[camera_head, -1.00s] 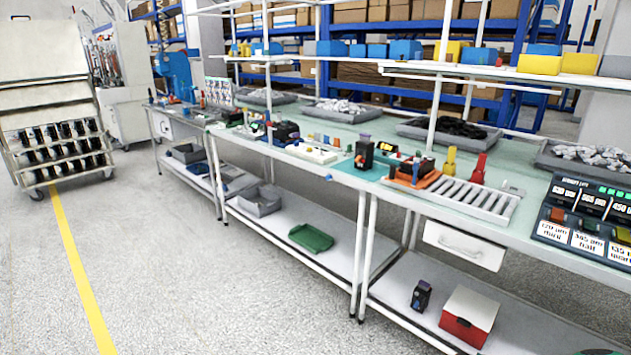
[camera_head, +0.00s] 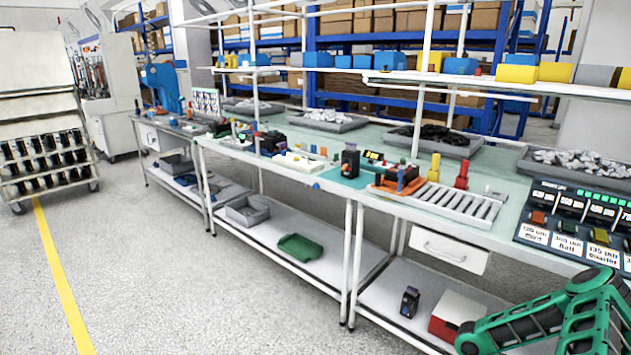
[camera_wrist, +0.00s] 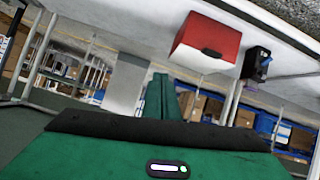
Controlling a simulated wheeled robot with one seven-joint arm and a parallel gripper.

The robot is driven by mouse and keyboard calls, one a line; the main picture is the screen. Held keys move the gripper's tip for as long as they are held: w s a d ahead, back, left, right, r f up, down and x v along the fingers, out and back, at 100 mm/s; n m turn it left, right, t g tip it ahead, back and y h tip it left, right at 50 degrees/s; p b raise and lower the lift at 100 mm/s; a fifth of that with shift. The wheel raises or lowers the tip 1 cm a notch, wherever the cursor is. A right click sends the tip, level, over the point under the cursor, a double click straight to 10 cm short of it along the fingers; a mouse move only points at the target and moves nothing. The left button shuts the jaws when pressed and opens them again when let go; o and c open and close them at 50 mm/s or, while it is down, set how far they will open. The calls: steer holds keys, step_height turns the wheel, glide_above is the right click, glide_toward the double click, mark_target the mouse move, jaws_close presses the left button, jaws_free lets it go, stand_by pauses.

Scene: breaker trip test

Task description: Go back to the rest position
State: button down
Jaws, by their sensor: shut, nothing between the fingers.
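My gripper (camera_wrist: 163,92) shows in the wrist view as green fingers standing up beyond a dark bar and a green housing. The fingers are together and hold nothing. They are apart from the red and white box (camera_wrist: 208,42) and the small black device (camera_wrist: 256,64), which look tilted and upside down in that view. In the head view my green and black arm shows at the lower right, in front of the lower shelf. I cannot make out the fingertips there.
A long workbench (camera_head: 497,238) runs across the head view, with a roller tray (camera_head: 440,203) and a panel of labelled breakers (camera_head: 575,222) at right. The red and white box (camera_head: 455,312) and black device (camera_head: 410,302) sit on the lower shelf.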

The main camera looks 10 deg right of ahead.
step_height(320, 180, up, 18)
steer(key=d+f+g, duration=0.1)
steer(key=d+g, duration=0.2)
steer(key=s+a+r+g+y, duration=0.1)
steer(key=s+a+r, duration=0.2)
steer(key=r, duration=0.4)
steer(key=s+a+r+g+y, duration=0.1)
steer(key=s+a+r+g, duration=0.1)
steer(key=s+r, duration=0.35)
steer(key=s+a+r+y, duration=0.2)
steer(key=s+a+r, duration=0.3)
steer(key=s+a, duration=0.2)
steer(key=s+a+r+n+g+y, duration=0.1)
steer(key=s+a+r+y, duration=0.2)
steer(key=s+a+r, duration=0.3)
steer(key=s+a+r+y, duration=0.2)
steer(key=s+a+r, duration=0.4)
steer(key=a, duration=0.8)
steer(key=shift+s+r+n+y, duration=0.2)
steer(key=shift+s+n+y, duration=0.1)
steer(key=shift+s, duration=0.85)
